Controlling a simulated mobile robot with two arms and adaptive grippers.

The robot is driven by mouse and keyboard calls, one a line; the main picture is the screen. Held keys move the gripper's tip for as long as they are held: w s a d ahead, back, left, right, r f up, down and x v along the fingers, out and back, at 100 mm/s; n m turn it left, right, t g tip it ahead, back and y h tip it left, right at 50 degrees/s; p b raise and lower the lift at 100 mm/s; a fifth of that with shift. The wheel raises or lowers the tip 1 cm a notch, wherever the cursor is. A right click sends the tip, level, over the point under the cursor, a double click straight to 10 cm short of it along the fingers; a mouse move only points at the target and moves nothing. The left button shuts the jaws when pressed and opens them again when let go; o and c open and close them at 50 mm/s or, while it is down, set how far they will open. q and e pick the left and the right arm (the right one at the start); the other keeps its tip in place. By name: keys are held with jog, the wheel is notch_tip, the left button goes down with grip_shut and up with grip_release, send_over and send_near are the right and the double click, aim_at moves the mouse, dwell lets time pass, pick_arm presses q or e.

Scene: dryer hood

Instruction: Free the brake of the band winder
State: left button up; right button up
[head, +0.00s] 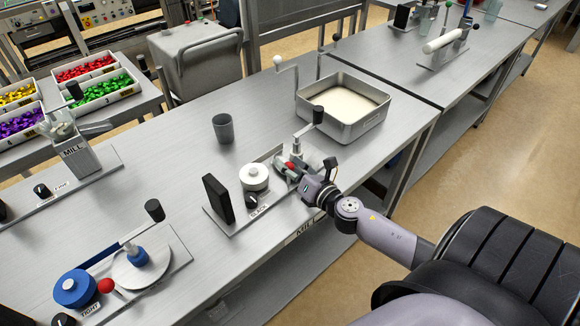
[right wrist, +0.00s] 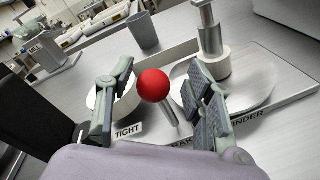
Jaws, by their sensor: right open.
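The band winder is a metal plate (right wrist: 290,100) on the bench, with a white spool (head: 254,177) and an upright crank (head: 318,115) with a black grip. Its brake lever has a red ball (right wrist: 153,85) on a short metal stem (right wrist: 170,118). The red ball also shows in the head view (head: 291,166). A "TIGHT" label (right wrist: 128,131) is on the plate just left of the stem. My right gripper (head: 288,172) is open, with its fingers on either side of the red ball and gaps visible. The plate's other lettering is partly hidden by the right finger. My left gripper is out of view.
A grey cup (head: 223,128) and metal pan (head: 342,125) stand behind. Another winder with a blue spool (head: 75,288) is at the front left. The bench between is clear.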

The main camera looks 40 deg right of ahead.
jog(key=shift+s, duration=0.1)
jog(key=s, duration=0.4)
jog(key=s+r, duration=0.1)
jog(key=s, duration=0.6)
jog(key=shift+s+r, duration=0.25)
jog(key=shift+s, duration=0.1)
